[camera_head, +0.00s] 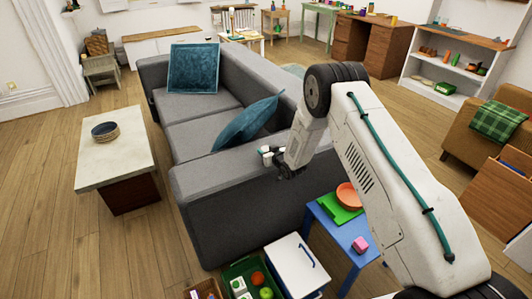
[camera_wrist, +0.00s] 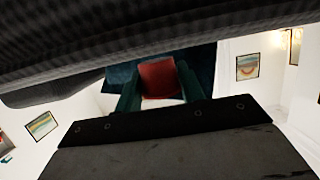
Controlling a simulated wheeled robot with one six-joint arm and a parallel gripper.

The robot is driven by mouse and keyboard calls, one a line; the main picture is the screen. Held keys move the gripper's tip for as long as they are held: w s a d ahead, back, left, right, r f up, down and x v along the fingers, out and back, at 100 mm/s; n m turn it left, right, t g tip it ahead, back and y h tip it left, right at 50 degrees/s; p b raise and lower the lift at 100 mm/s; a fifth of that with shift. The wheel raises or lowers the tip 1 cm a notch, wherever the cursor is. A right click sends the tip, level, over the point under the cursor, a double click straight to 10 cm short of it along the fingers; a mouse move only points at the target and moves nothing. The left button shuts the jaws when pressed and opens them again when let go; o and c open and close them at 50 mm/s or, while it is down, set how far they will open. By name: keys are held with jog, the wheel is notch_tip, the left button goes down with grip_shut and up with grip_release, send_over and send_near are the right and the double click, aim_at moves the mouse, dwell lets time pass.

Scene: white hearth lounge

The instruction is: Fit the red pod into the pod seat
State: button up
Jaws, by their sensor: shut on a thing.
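My gripper (camera_head: 278,162) is in the head view, beside the near arm of the grey sofa, close to a teal cushion. In the wrist view its two dark green fingers (camera_wrist: 161,70) reach out past my dark gripper body. A red thing, which I take to be the red pod (camera_wrist: 159,82), sits between them, and the gripper is shut on it. I cannot make out the pod in the head view. I cannot pick out the pod seat in either view.
The grey sofa (camera_head: 205,185) stands close to my gripper, with a teal cushion (camera_head: 246,122) on it. A blue table (camera_head: 332,238) carries a green tray, an orange bowl and a pink block. A white lidded box (camera_head: 285,268) and green crate (camera_head: 229,272) stand in front.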

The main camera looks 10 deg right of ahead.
jog(key=shift+f, duration=0.3)
jog(key=shift+f, duration=0.2)
jog(key=o, duration=0.9)
jog(key=shift+o, duration=0.2)
jog(key=shift+r, duration=0.2)
jog(key=v, duration=1.2)
